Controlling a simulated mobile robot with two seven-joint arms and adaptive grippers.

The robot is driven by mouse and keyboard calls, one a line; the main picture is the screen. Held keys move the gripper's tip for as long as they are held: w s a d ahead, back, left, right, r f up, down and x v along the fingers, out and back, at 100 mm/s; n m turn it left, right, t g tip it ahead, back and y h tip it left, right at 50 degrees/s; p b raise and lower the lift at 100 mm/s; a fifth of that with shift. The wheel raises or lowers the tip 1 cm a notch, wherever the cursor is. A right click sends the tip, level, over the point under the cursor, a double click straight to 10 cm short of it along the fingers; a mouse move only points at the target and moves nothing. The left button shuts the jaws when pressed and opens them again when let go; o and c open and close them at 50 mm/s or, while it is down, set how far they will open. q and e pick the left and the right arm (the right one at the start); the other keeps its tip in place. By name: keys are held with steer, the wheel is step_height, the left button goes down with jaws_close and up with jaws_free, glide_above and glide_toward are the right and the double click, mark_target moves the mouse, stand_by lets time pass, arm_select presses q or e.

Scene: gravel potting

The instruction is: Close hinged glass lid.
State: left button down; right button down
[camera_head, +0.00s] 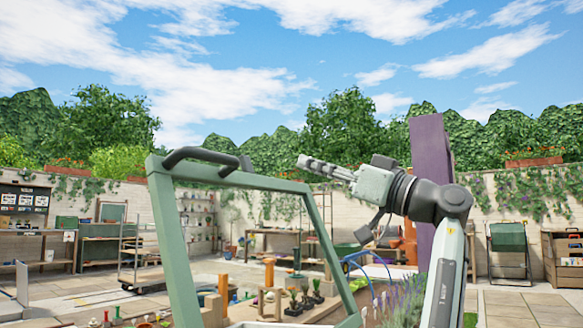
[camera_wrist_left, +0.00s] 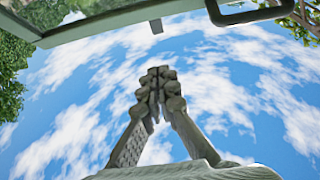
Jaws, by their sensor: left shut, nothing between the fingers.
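The hinged lid (camera_head: 255,180) stands raised and tilted in the head view, a green frame around a clear pane. A dark handle (camera_head: 205,155) sits on its top bar. My left gripper (camera_head: 303,161) is shut and empty, its fingers pointing left, just above and right of the top bar's right end. In the left wrist view the closed fingers (camera_wrist_left: 157,78) point up against the sky. The lid's frame (camera_wrist_left: 110,22) and handle (camera_wrist_left: 245,14) cross the top of that view, apart from the fingertips. My right gripper is not in view.
Several small pots and plants (camera_head: 300,300) stand behind and below the lid. Lavender (camera_head: 405,290) grows beside my arm. A purple post (camera_head: 430,150) rises behind my wrist. A wheeled cart (camera_head: 140,270) and benches line the back wall. Open air surrounds the gripper.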

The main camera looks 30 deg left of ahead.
arm_select(q)
glide_toward(248, 159)
step_height(248, 159, up, 4)
steer(key=a, duration=0.2)
steer(key=shift+w+a+f, duration=0.15)
steer(key=shift+a+f, duration=0.3)
steer(key=shift+a, duration=0.4)
steer(key=shift+w+a+f, duration=0.1)
steer(key=shift+a+f, duration=0.35)
steer(key=shift+a, duration=0.4)
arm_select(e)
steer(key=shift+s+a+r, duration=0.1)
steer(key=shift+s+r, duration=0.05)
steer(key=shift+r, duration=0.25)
